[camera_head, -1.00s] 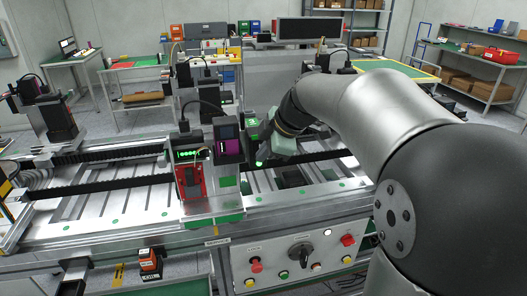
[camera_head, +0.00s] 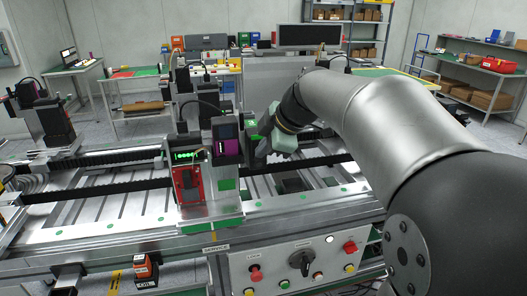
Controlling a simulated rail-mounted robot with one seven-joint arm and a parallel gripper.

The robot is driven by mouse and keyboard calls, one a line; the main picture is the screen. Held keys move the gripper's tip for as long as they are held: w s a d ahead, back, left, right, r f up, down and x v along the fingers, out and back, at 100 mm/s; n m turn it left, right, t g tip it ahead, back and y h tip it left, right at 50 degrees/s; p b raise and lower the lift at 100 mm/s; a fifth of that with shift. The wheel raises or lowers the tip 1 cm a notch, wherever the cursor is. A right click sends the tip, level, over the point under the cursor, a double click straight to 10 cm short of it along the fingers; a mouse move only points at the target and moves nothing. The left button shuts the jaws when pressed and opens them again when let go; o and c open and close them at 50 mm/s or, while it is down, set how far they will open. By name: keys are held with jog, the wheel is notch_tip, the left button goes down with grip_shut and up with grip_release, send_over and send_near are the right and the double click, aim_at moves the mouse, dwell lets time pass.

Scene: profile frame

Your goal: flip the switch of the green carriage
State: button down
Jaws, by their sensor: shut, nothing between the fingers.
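The carriage with a green base plate (camera_head: 205,227) stands on the rail bed at the middle left. It carries a red unit (camera_head: 188,183) with green lights and a dark module with a purple face (camera_head: 226,145). I cannot make out the switch clearly; a small green patch (camera_head: 252,124) shows beside the module. My gripper (camera_head: 258,147) is dark, shut and empty, close to the right side of the carriage. Whether it touches is not clear. My wrist and forearm cover the area to the right.
A control panel (camera_head: 301,265) with a black knob and coloured buttons is on the front of the frame. A black rail (camera_head: 90,188) runs across the bed. Another dark carriage (camera_head: 48,115) stands at far left. The bed between them is clear.

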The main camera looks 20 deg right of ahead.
jog(key=shift+r, duration=0.2)
jog(key=s+a+b+v, duration=0.1)
jog(key=b+v, duration=0.1)
jog(key=v, duration=1)
jog(key=shift+s+b, duration=0.3)
jog(key=shift+s, duration=0.25)
jog(key=shift+d+r+p, duration=0.15)
jog(key=shift+p, duration=0.85)
jog(key=f+p, duration=0.1)
jog(key=g+p, duration=0.1)
jog(key=shift+s+f+p, duration=0.2)
jog(key=shift+f+p, duration=0.1)
jog(key=shift+f, duration=0.05)
